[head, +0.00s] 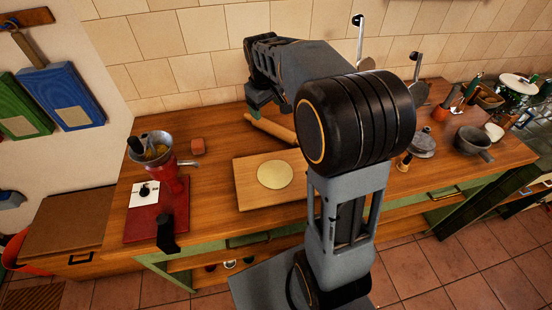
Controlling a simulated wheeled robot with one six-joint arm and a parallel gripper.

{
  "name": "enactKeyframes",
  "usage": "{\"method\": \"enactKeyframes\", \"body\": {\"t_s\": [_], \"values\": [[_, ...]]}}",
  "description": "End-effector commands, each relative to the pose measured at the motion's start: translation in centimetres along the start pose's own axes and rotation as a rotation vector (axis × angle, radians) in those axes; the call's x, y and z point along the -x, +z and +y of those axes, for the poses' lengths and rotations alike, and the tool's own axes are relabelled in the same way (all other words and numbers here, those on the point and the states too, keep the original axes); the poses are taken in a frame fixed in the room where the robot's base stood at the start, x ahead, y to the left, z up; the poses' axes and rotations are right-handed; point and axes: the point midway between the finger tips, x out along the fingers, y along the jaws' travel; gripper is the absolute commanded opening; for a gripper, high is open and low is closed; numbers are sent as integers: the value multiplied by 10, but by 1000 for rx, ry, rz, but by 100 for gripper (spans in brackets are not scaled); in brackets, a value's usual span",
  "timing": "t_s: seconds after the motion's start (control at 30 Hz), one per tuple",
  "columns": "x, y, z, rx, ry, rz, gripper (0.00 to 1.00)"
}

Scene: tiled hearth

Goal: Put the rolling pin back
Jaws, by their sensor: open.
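The wooden rolling pin (273,129) lies slantwise on the counter, just behind the wooden board (247,195). Its right end is hidden behind my arm. A round, flat, pale piece of dough (275,174) lies on the board. My gripper (256,108) points down just above the left end of the rolling pin and appears apart from it. Its jaws are open with nothing seen between them, though the fingertips are small and partly hidden.
A mortar-like bowl (473,141) and several utensils crowd the right. A tiled wall (170,60) bounds the counter's back.

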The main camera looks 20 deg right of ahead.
Motion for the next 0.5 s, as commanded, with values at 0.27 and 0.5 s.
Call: {"method": "enactKeyframes", "body": {"t_s": [0.27,0.5], "values": [[36,85,-64,-164,-16,111,75],[33,141,-100,-272,-39,174,75]]}}
